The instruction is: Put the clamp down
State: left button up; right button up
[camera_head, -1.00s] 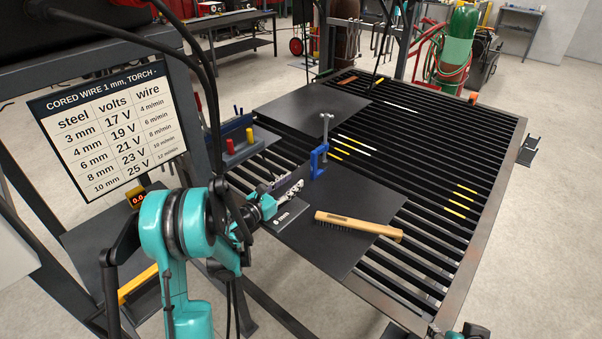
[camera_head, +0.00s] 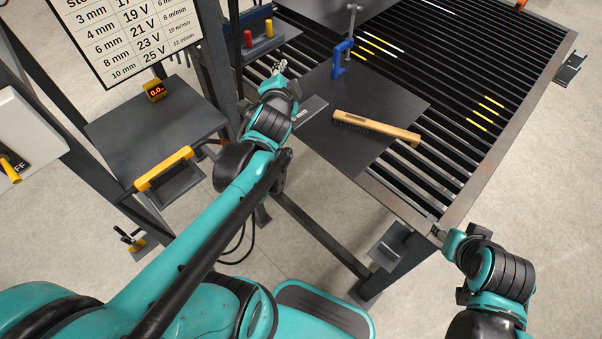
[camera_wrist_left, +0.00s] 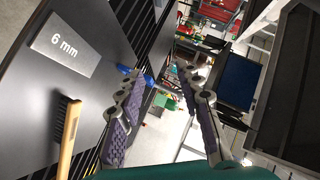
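The blue clamp (camera_head: 342,58) with a grey screw stands upright at the far edge of the near dark plate (camera_head: 385,98). A small blue part that looks like it shows behind my fingers in the left wrist view (camera_wrist_left: 148,80). My left gripper (camera_head: 279,68) is left of the clamp and apart from it. In the left wrist view its two fingers (camera_wrist_left: 160,72) are spread with nothing between them. My right gripper (camera_head: 438,232) is by the table's near corner; its fingers are too small to read.
A wire brush (camera_head: 375,128) with a wooden handle and a "6 mm" plate (camera_wrist_left: 65,45) lie on the near dark plate. A tray with red and yellow pieces (camera_head: 262,48) is behind my left gripper. The slatted table (camera_head: 470,70) has free room at right.

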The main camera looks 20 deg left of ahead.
pick_arm(q)
jog(key=s+d+f+n+g+h, duration=0.2)
jog(key=s+d+f+n+g, duration=0.1)
jog(key=s, duration=0.6)
jog(key=s+d+f+n+g+h, duration=0.3)
jog(key=s+d+f+n, duration=0.2)
jog(key=s+d+f, duration=0.3)
jog(key=shift+s+d+f+g, duration=0.2)
jog(key=shift+s+d+g, duration=0.1)
jog(key=shift+s+d, duration=0.35)
jog(key=shift+w, duration=0.1)
